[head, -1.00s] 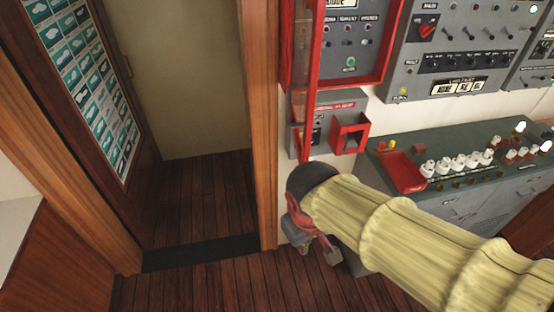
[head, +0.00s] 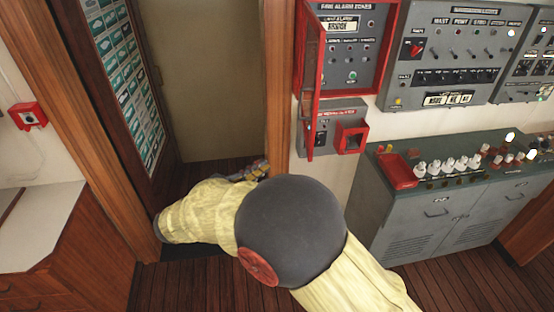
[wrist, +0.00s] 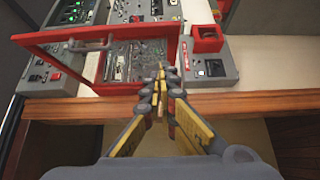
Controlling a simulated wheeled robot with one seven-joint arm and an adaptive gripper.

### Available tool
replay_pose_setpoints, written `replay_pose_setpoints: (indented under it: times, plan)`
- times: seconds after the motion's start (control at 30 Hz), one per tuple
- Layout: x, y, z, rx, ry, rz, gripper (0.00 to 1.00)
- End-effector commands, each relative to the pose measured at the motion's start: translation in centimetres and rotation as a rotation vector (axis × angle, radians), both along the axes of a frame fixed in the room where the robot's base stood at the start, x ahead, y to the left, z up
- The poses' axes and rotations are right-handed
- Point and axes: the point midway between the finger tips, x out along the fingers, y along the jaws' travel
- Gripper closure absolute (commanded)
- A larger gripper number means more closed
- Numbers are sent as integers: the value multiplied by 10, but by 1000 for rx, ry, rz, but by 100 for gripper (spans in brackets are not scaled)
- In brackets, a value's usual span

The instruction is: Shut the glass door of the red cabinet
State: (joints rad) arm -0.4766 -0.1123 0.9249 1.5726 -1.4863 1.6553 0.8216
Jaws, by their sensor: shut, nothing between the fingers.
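The red cabinet (head: 384,42) is on the wall in the head view, around a grey alarm panel. Its glass door (head: 312,85) stands open, swung out from the cabinet's left side and seen almost edge-on. In the wrist view the red-framed door (wrist: 60,37) shows its glass pane and a grey handle (wrist: 88,46). My gripper (head: 258,168) is left of the door and lower, by the wooden door post, partly behind my arm. In the wrist view its shut, empty fingers (wrist: 160,72) overlap the door's lower right part; I cannot tell whether they touch it.
A grey box with a red call holder (head: 350,138) is below the cabinet. Right of it are switch panels (head: 450,50) and a grey console (head: 440,215). The wooden post (head: 279,80) borders the doorway. A wooden cabinet (head: 80,240) stands at left.

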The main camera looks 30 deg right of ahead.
Motion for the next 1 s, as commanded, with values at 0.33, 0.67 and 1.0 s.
replay_pose_setpoints:
  times: [0.33, 0.67, 1.0]
  plan:
    - [19, -57, 1, 1, 4, -5, 100]
    - [23, -110, 1, 2, 6, -3, 100]
    - [16, -126, -1, 2, 5, -1, 100]
